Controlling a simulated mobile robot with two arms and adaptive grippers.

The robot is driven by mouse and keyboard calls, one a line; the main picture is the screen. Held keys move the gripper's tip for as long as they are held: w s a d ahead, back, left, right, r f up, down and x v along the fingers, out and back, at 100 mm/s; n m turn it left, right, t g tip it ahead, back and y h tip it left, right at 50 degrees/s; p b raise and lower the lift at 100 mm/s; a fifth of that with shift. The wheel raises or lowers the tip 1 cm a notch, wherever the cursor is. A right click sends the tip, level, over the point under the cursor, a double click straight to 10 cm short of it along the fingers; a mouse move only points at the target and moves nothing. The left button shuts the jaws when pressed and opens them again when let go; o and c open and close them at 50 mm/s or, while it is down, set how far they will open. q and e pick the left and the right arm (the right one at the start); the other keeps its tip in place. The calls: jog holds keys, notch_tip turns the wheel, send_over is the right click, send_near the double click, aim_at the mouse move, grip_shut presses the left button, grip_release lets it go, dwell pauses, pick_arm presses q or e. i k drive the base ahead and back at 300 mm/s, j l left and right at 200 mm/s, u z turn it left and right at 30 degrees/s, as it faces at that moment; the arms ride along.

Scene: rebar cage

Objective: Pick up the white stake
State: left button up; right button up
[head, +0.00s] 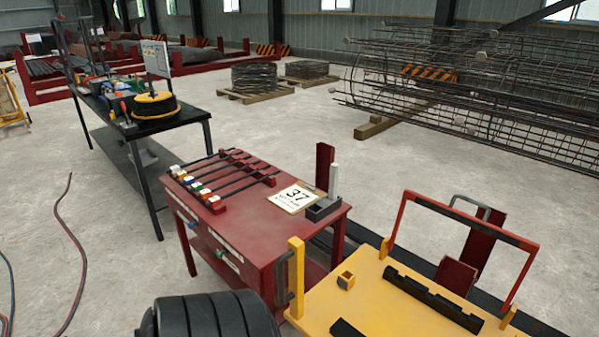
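Several dark stakes (232,176) lie side by side across a red rack on the red cart (258,218). Their near ends carry small coloured caps, and at least one cap looks white (182,175); the colours are small and hard to separate. I cannot tell from this view which of these is the white stake. Neither of my grippers is in view.
A yellow-topped cart (375,302) with a red frame (462,222) stands at right. A dark bench (150,125) is behind left. A rebar cage (480,90) lies at back right. Concrete floor is open between.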

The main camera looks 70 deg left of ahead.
aim_at(334, 167)
jog(key=u, duration=1.9)
